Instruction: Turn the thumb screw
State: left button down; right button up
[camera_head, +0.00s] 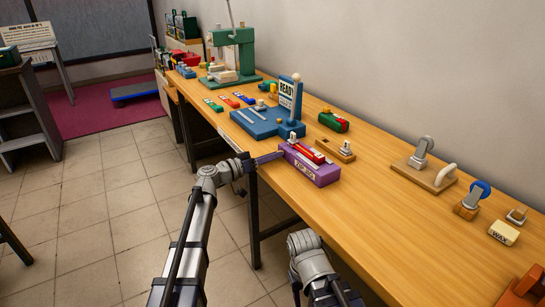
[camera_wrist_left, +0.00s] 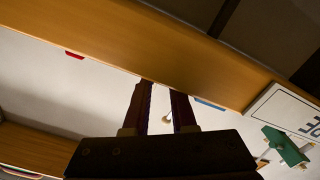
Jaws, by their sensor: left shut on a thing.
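My left gripper (camera_head: 281,155) reaches over the front edge of the workbench, its fingertips at the left end of a purple block (camera_head: 314,174) with a red top and a pale label. Its two dark fingers also show in the left wrist view (camera_wrist_left: 162,90), with a narrow gap between them. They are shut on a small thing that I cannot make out. I cannot clearly pick out the thumb screw; the fingers may hide it. A blue fixture (camera_head: 262,123) with a READY sign (camera_head: 286,93) stands behind the block. My right gripper is not in view.
The wooden workbench (camera_head: 385,215) runs along the wall. A wooden block with a metal piece (camera_head: 336,150) lies right of the purple block. A lever on a board (camera_head: 421,172) and a WAX block (camera_head: 503,233) stand farther right.

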pick_arm(q)
jog(key=c, duration=0.7)
grip_release()
jog(key=shift+c, duration=0.2)
jog(key=shift+m, duration=0.3)
